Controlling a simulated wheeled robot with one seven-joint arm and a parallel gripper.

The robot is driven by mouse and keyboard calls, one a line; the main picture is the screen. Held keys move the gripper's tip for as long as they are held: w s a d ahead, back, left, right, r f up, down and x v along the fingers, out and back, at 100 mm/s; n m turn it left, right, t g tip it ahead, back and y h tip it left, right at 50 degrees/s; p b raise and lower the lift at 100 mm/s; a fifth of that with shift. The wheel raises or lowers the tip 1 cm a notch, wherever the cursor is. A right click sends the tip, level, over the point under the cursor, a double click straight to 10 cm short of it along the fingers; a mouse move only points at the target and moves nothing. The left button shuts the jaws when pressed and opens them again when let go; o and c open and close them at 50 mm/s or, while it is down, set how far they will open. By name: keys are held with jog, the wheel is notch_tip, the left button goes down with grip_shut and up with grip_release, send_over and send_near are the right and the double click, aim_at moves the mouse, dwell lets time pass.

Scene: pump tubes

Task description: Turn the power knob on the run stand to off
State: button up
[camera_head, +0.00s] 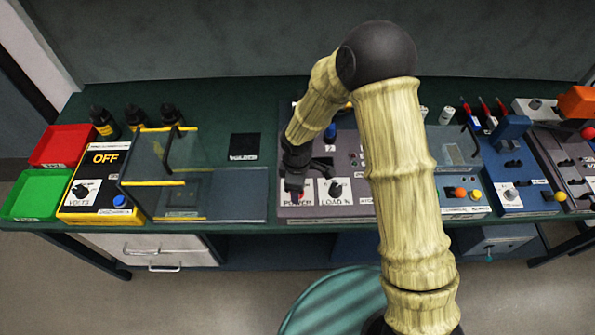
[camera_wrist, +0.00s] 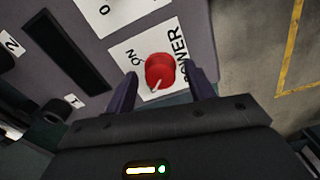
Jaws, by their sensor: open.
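The run stand (camera_head: 343,150) is a grey-purple panel unit in the middle of the bench, partly hidden behind my arm. Its red power knob (camera_wrist: 160,68) sits on a white plate marked POWER and ON. The knob's white pointer points to the lower left in the wrist view; the marking beside that end is not readable. My gripper (camera_wrist: 160,76) is open, with one dark finger on each side of the knob. I cannot tell whether the fingers touch it. In the head view my gripper (camera_head: 296,178) is over the front left corner of the stand, covering most of the knob.
The LOAD knob (camera_head: 335,189) is just right of the power plate. A clear guard box (camera_head: 165,165) and a yellow OFF meter (camera_head: 100,180) stand to the left. Red (camera_head: 65,146) and green (camera_head: 36,195) trays are at far left. Blue units (camera_head: 515,180) stand to the right.

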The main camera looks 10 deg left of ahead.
notch_tip(320, 180, up, 17)
jog(key=shift+b, duration=0.4)
jog(key=shift+d, duration=0.1)
dwell(0.4)
jog(key=s+d+m+t, duration=0.1)
jog(key=s+d+m, duration=0.2)
jog(key=d+m, duration=0.6)
jog(key=s+d+r+m+t, duration=0.1)
jog(key=s+d+m, duration=0.3)
jog(key=d+m, duration=0.5)
jog(key=d, duration=0.7)
jog(key=shift+s+d+r+m+t, duration=0.25)
jog(key=shift+d+m+t, duration=0.05)
jog(key=shift+d, duration=0.05)
